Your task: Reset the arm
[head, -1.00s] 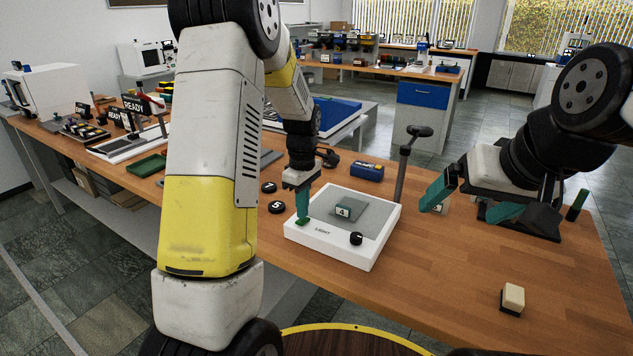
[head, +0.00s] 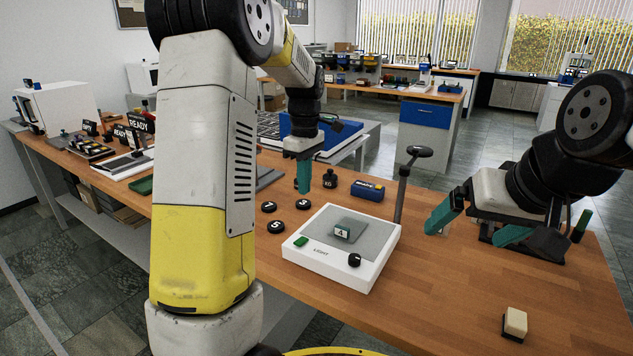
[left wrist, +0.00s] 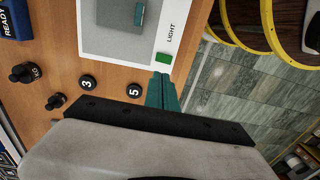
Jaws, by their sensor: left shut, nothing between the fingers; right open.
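My left arm comes in from the left in the head view. Its gripper (head: 304,178) has teal fingers, shut and empty, above the table behind the light box (head: 378,262). In the left wrist view the shut fingers (left wrist: 161,92) point toward the light box's green button (left wrist: 163,58). My right gripper (head: 478,228) is open and empty over the right part of the table.
Black numbered discs, including 5 (head: 276,227), lie left of the box. A black weight (head: 330,179) and a blue case (head: 367,191) stand behind it. A black-topped post (head: 402,185) rises at its back right. A cream block (head: 515,323) lies near the front right.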

